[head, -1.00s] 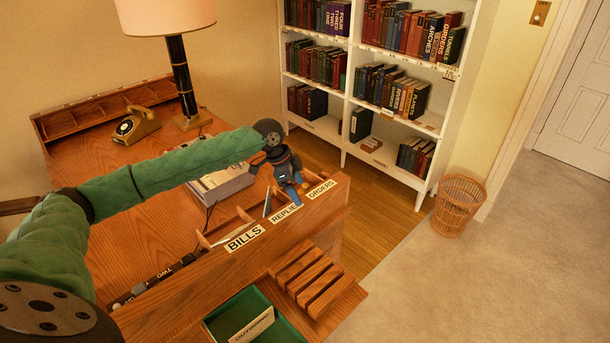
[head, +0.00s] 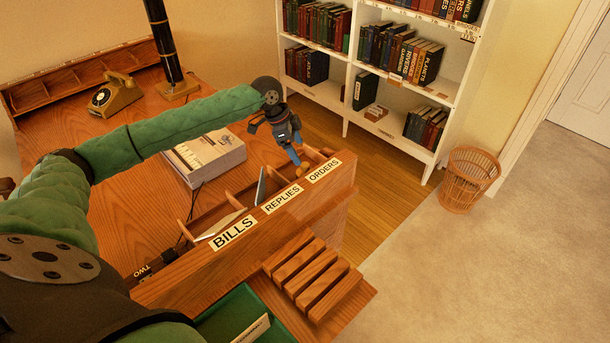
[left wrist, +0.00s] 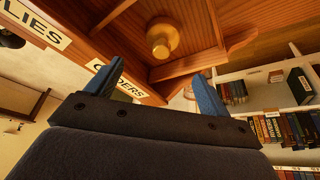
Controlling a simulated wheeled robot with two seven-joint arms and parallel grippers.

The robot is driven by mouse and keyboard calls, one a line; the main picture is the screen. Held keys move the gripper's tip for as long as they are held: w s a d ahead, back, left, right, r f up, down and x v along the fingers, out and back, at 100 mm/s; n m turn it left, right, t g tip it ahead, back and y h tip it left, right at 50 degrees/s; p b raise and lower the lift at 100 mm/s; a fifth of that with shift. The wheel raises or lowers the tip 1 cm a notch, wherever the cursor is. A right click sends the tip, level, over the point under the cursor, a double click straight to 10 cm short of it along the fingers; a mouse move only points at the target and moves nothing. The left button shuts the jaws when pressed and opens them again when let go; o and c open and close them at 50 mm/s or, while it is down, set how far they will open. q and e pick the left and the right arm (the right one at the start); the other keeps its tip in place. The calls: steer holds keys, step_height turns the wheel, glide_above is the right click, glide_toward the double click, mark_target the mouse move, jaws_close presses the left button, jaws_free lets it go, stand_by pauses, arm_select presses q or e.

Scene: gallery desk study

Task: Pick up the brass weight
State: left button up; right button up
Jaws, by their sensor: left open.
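The brass weight (left wrist: 163,38) is a round golden knob on a wider base in the left wrist view. It sits in the wooden compartment behind the ORDERS label (head: 325,171). My left gripper (left wrist: 158,70) is open, its two blue fingers on either side of the weight in that view, apart from it and holding nothing. In the head view the left gripper (head: 298,161) hangs over the divided rack near its ORDERS end. The weight is mostly hidden there by the gripper and the rack's front. My right gripper is not in view.
Wooden dividers (left wrist: 192,65) wall the compartment. Flat pale items stand in the neighbouring slots. A stack of papers (head: 208,152) lies on the desk behind the rack. A slatted wooden piece (head: 310,278) and a green tray (head: 228,315) are in front. A wastebasket (head: 468,178) stands on the floor.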

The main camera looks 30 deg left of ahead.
mark_target(303, 164)
arm_select(q)
step_height(303, 164, down, 2)
steer(key=shift+s+d+f+b, duration=0.15)
steer(key=shift+f+b, duration=0.05)
steer(key=shift+b, duration=0.75)
steer(key=shift+f, duration=0.15)
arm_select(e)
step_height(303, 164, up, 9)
arm_select(q)
steer(key=shift+p+x, duration=0.45)
steer(key=shift+x, duration=0.75)
steer(key=x, duration=0.1)
steer(key=p+x, duration=0.1)
steer(key=x, duration=0.1)
steer(key=p+x, duration=0.1)
steer(key=x, duration=0.1)
steer(key=shift+a+f, duration=0.15)
steer(key=shift+a, duration=0.05)
steer(key=c, duration=1.3)
steer(key=shift+w, duration=0.2)
steer(key=shift+c, duration=0.6)
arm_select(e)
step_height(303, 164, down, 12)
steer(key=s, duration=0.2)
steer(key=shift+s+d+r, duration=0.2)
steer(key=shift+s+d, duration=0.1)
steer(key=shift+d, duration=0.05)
